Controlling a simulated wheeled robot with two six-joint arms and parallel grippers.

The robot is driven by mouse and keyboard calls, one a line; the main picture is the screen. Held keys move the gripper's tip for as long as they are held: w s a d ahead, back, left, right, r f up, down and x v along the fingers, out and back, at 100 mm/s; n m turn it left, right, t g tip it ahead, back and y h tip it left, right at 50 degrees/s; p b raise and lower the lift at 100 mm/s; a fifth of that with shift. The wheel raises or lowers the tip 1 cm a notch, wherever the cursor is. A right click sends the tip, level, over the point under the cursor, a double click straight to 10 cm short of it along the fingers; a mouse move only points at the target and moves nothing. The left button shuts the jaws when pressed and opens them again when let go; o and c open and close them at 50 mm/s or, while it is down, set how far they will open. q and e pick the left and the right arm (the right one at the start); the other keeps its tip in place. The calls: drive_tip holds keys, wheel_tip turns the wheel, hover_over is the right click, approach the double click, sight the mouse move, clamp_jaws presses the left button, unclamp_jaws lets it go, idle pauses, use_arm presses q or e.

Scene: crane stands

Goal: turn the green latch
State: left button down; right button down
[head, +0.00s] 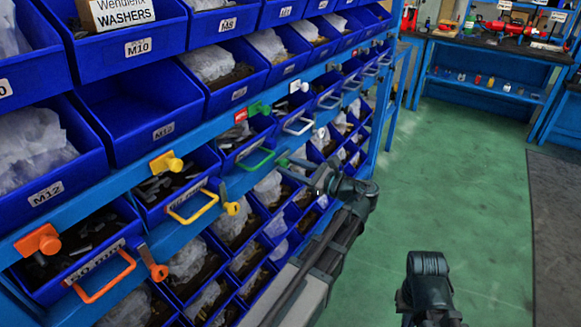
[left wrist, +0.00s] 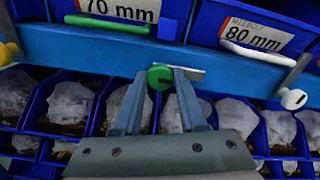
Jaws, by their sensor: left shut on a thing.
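The green latch (head: 283,159) is on the blue rack rail, just right of a drawer with a green handle (head: 256,160). In the left wrist view the green latch (left wrist: 160,77) is a round green knob with a pale bar reaching to the right. My left gripper (head: 298,162) has come in from the right in the head view. In the left wrist view its two fingers (left wrist: 160,88) stand on either side of the knob and are shut on it. The fingers hide part of the latch.
Blue bins fill the rack around the latch. Nearby are a yellow handle (head: 192,207), a yellow latch (head: 231,208), an orange handle (head: 104,277) and a white latch (left wrist: 293,98). Green floor (head: 440,190) is open to the right, before a workbench (head: 490,50).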

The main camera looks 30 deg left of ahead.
use_arm(q)
drive_tip(key=shift+n, duration=0.3)
drive_tip(key=n, duration=0.3)
drive_tip(key=shift+n, duration=0.4)
drive_tip(key=n, duration=0.4)
drive_tip(key=shift+n, duration=0.3)
drive_tip(key=n, duration=0.4)
drive_tip(key=shift+f, duration=0.1)
drive_tip(key=shift+s+n, duration=0.1)
drive_tip(key=shift+n, duration=1.9)
drive_tip(key=shift+c, duration=2.3)
unclamp_jaws()
